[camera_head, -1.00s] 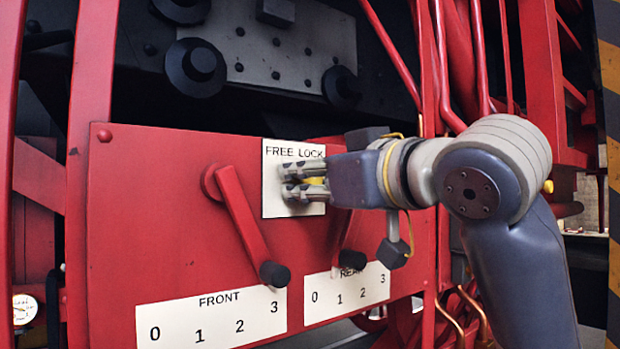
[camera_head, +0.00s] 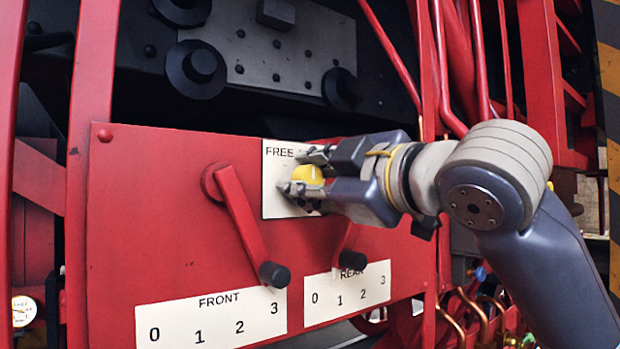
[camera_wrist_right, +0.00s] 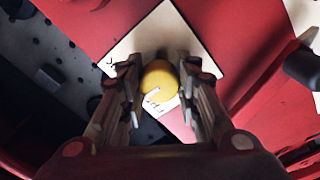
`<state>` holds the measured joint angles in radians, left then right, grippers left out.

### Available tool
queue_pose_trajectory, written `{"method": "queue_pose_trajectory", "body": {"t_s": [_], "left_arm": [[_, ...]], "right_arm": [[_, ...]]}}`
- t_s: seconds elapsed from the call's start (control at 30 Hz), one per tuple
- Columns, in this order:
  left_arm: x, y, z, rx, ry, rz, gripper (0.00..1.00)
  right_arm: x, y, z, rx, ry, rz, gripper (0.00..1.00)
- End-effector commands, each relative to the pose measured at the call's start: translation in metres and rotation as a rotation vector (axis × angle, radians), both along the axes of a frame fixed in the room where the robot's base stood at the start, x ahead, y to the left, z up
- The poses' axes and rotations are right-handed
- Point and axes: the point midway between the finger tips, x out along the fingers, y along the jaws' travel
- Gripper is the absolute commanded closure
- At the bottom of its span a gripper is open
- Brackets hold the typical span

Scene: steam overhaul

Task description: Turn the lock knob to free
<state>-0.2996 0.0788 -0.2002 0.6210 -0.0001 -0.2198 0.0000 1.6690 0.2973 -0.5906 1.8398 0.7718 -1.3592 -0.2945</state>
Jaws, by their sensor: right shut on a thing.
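The yellow lock knob (camera_head: 308,175) sits on a cream plate (camera_head: 272,205) on the red panel. The word FREE shows at the plate's upper left; my gripper covers the word LOCK in the head view. My right gripper (camera_head: 304,172) reaches in from the right, its fingers one above and one below the knob, shut on it. In the right wrist view the knob (camera_wrist_right: 159,78) lies between the two fingertips, with a pale mark on its face. My left gripper is not in view.
The front lever (camera_head: 242,225) hangs left of the plate and the rear lever (camera_head: 348,250) below my gripper. Number plates for FRONT (camera_head: 210,318) and REAR (camera_head: 346,292) run along the panel's bottom. Red pipes (camera_head: 455,65) stand at the right.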

Motion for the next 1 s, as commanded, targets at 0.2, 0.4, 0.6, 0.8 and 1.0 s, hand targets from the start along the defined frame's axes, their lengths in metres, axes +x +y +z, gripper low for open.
{"method": "queue_pose_trajectory", "body": {"t_s": [0.2,0.4,0.6,0.8,1.0], "left_arm": [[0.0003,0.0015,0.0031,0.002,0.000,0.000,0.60],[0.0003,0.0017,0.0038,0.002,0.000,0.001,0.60],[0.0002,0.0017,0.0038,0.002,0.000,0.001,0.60],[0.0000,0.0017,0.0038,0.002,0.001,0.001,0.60],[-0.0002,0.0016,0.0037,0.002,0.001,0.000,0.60]], "right_arm": [[-0.0004,-0.0008,0.0015,-0.165,-0.123,-0.001,0.94],[-0.0003,-0.0007,0.0012,-0.317,-0.234,-0.002,0.94],[-0.0005,-0.0004,0.0008,-0.452,-0.331,-0.001,0.94],[-0.0005,0.0001,0.0001,-0.555,-0.406,0.002,0.94],[-0.0005,0.0000,0.0000,-0.619,-0.451,0.002,0.94]]}}
